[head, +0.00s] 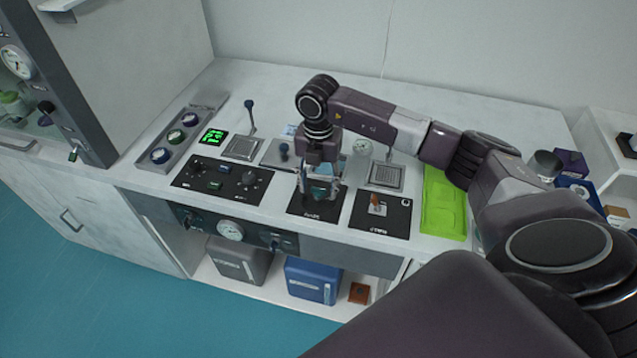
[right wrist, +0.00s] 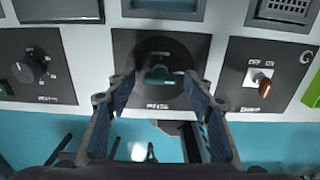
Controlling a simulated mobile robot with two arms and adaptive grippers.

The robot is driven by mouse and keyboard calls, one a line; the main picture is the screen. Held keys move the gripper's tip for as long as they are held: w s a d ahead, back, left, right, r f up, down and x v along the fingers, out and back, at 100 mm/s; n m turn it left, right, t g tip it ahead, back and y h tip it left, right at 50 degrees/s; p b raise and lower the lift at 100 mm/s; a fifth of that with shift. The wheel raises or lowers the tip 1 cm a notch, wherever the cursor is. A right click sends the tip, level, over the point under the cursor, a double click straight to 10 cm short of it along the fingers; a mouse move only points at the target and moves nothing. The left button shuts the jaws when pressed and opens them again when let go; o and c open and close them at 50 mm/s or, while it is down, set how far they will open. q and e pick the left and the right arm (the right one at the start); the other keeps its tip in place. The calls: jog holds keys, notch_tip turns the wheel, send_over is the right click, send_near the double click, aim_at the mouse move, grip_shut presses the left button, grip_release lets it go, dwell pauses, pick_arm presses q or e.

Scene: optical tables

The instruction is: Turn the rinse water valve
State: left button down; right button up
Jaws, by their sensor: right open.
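The rinse water valve is a dark teal handle (right wrist: 160,76) on a round dark base, set in a black panel (right wrist: 125,45) with a small white label. It shows in the head view as a teal patch (head: 321,191) under my right gripper (head: 320,181), which partly hides it. In the right wrist view, my right gripper (right wrist: 160,88) is open, with one finger on each side of the handle and visible gaps between. I cannot tell how high the fingertips are above the panel. My left gripper is not in view.
A switch panel with an orange-tipped lever (head: 376,205) is close on the right, and a knob panel (head: 222,180) on the left. A green tray (head: 443,205) lies farther right. Upright levers (head: 250,115) stand behind. A gauge (head: 230,230) is on the front face below.

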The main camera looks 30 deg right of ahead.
jog(key=shift+f, duration=0.15)
jog(key=c, duration=1.2)
jog(key=shift+o, duration=0.2)
